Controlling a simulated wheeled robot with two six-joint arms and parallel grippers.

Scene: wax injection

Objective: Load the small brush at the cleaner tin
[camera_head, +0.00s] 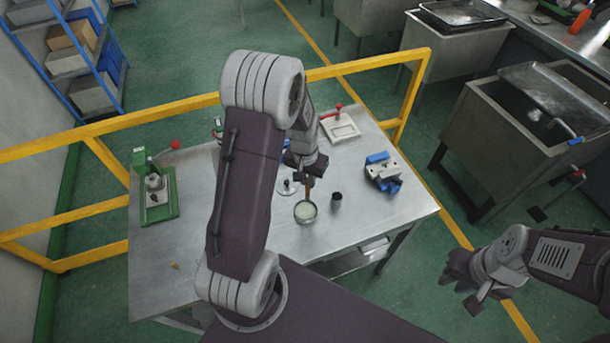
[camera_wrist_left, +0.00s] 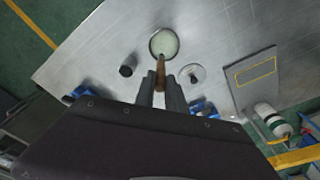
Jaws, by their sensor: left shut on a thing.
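The small brush (camera_head: 309,188) has a brown wooden handle. My left gripper (camera_head: 303,179) is shut on it and holds it pointing down at the cleaner tin. The brush also shows between the fingers in the left wrist view (camera_wrist_left: 161,68). The cleaner tin (camera_head: 306,211) is a round open tin with pale contents on the metal table; it also shows in the left wrist view (camera_wrist_left: 164,42). The brush's lower end is at the tin's rim in both views; I cannot tell whether it touches the contents. My right gripper (camera_head: 462,280) is away from the table, beyond its right edge.
A small dark cup (camera_head: 337,197) stands just right of the tin. A round pale lid-like piece (camera_head: 288,187) lies behind the tin. A blue and grey vise-like block (camera_head: 382,172), a green press (camera_head: 155,192) and a red-handled plate (camera_head: 340,126) stand on the table (camera_head: 370,225).

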